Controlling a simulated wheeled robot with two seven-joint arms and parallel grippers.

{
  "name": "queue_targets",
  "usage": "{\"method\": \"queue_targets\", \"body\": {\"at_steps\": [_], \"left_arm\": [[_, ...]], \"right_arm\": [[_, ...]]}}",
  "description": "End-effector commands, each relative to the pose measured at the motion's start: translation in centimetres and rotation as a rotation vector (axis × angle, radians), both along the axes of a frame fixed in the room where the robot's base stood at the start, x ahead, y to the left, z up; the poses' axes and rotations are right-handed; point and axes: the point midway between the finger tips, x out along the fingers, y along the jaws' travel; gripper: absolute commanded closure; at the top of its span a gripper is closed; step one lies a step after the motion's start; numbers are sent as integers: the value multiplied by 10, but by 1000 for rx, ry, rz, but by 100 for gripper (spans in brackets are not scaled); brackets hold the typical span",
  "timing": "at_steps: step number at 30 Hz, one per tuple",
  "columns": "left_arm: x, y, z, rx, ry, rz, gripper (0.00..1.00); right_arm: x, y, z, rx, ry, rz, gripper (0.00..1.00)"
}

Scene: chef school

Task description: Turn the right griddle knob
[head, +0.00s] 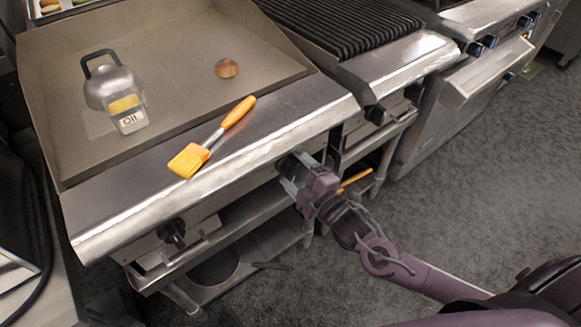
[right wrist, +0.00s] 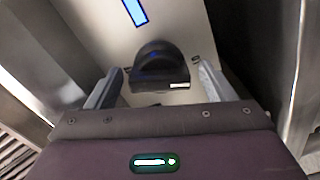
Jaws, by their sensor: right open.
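The right griddle knob (right wrist: 160,68) is black and round-topped, on the pale front panel (right wrist: 188,22) in the right wrist view. My right gripper (right wrist: 162,78) is open, with one finger to each side of the knob. A gap shows between the knob and each finger, so I see no grip on it. In the head view my right gripper (head: 290,173) is at the griddle's front panel, and it mostly hides this knob. The left griddle knob (head: 172,232) is black and stands clear on the same front. My left gripper is not in view.
An orange brush (head: 212,138) lies on the front ledge. A ribbed grill (head: 340,25) adjoins on the right. Grey floor (head: 480,190) is open at right.

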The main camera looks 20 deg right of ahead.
Motion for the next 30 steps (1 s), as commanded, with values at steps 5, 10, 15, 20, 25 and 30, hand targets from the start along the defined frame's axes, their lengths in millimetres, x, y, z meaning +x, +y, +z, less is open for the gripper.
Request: {"method": "queue_targets", "body": {"at_steps": [5,10,15,20,25,30], "left_arm": [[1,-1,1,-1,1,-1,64],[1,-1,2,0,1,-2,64],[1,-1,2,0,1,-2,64],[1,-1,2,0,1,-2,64],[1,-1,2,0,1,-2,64],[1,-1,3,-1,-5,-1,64]], "right_arm": [[12,4,0,0,-1,0,24],[13,5,0,1,1,0,24],[13,5,0,1,1,0,33],[13,5,0,1,1,0,54],[13,5,0,1,1,0,68],[13,5,0,15,8,0,68]]}}
